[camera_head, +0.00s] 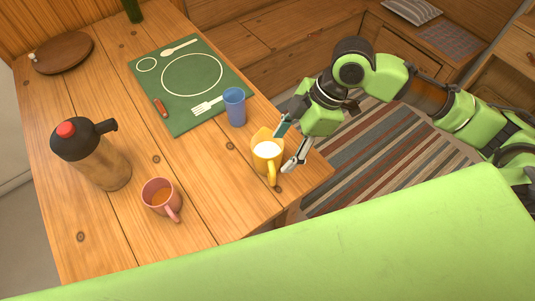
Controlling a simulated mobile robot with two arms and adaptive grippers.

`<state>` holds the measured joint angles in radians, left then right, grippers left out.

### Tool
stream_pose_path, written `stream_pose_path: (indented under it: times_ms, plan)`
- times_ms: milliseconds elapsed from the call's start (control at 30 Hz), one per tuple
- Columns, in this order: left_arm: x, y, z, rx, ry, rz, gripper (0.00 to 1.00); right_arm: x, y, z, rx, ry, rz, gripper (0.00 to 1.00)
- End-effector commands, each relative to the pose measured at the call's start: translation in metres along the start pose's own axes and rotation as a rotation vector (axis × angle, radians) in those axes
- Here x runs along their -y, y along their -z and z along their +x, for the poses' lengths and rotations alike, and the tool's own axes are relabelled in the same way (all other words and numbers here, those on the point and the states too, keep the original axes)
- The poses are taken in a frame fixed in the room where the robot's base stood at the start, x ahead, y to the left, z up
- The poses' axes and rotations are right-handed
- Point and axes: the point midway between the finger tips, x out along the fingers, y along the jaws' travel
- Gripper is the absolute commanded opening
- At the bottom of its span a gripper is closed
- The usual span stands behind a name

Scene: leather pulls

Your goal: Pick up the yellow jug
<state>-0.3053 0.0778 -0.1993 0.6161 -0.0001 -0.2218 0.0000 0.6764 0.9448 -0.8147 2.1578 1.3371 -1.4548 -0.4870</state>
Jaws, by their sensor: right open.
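The yellow jug (266,163) stands upright near the right edge of the wooden table (225,208). It holds a white liquid, and its handle faces the front of the picture. My right gripper (285,149) is open at the jug's right side. One finger is near the jug's rim at the back, and the other is to the right of the jug, low by the table edge. I cannot tell whether either finger touches the jug. My left gripper is not in the picture.
A blue cup (235,106) stands just behind the jug on the edge of a green placemat (150,78). A pink mug (160,197) and a flask with a red button (100,165) stand to the left. A round wooden board (63,54) lies at the far left.

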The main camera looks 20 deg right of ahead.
Motion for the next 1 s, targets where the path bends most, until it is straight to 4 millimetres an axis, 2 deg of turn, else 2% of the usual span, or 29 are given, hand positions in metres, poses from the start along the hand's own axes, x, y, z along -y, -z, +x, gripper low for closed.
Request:
stream_pose_path:
  times_ms: [67,167,267,367,500,700,967,1000]
  plan:
    - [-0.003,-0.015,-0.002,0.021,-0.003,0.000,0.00,0.001,0.001,0.016,-0.001,0.004,0.001,0.58]
    - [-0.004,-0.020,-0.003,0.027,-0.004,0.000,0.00,0.001,0.000,0.030,-0.001,0.002,0.002,0.58]
    - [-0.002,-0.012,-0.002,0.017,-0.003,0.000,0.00,0.000,0.001,0.038,-0.001,0.000,0.001,0.58]
    - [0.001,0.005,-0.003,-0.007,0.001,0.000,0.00,0.001,0.000,0.043,0.000,0.000,0.001,0.58]
    - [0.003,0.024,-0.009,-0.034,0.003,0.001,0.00,0.005,-0.002,0.061,0.000,0.004,0.002,0.58]
    - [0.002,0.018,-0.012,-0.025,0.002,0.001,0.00,0.006,-0.003,0.088,-0.001,0.000,0.001,0.58]
    - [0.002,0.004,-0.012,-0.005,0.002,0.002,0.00,0.005,-0.004,0.092,0.000,-0.003,0.000,0.58]
    - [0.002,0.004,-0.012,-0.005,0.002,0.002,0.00,0.005,-0.004,0.092,0.000,-0.003,0.000,0.55]
